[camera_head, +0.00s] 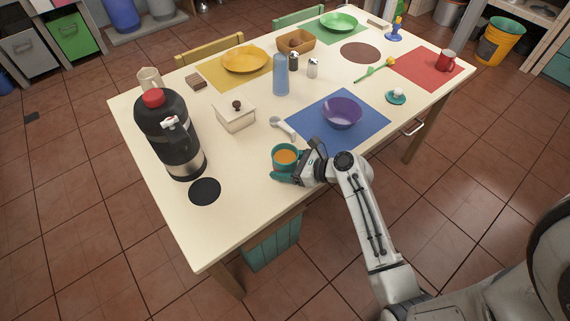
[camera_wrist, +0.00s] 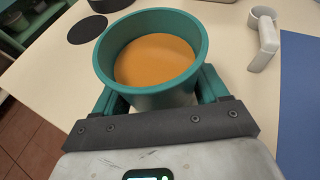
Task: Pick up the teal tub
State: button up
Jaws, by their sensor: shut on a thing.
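The teal tub (camera_head: 285,154) is a round open cup shape with orange contents, at the near edge of the cream table. It also shows large in the wrist view (camera_wrist: 150,96), upright. My gripper (camera_head: 288,172) reaches it from the near right side. In the wrist view its two teal fingers (camera_wrist: 158,88) lie on either side of the tub, and it is shut on it. The finger tips are hidden behind the tub. I cannot tell whether the tub's base touches the table.
A blue placemat (camera_head: 370,128) with a purple bowl (camera_head: 342,113) lies to the right. A grey-white scoop-like item (camera_head: 283,127) lies just behind the tub. A black round mat (camera_head: 205,191) and a large dark dispenser (camera_head: 167,135) stand to the left. Bare table lies between the black mat and the tub.

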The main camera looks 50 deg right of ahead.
aim_at(286, 157)
jog(key=shift+r, duration=0.1)
jog(key=shift+r, duration=0.5)
notch_tip(286, 157, up, 2)
jog(key=shift+r+p, duration=0.25)
jog(key=shift+p, duration=0.1)
jog(key=s+a+r, duration=0.2)
jog(key=s+r, duration=0.7)
jog(key=s, duration=0.5)
jog(key=shift+r+p, duration=0.2)
jog(key=shift+p, duration=0.1)
jog(key=shift+w, duration=0.1)
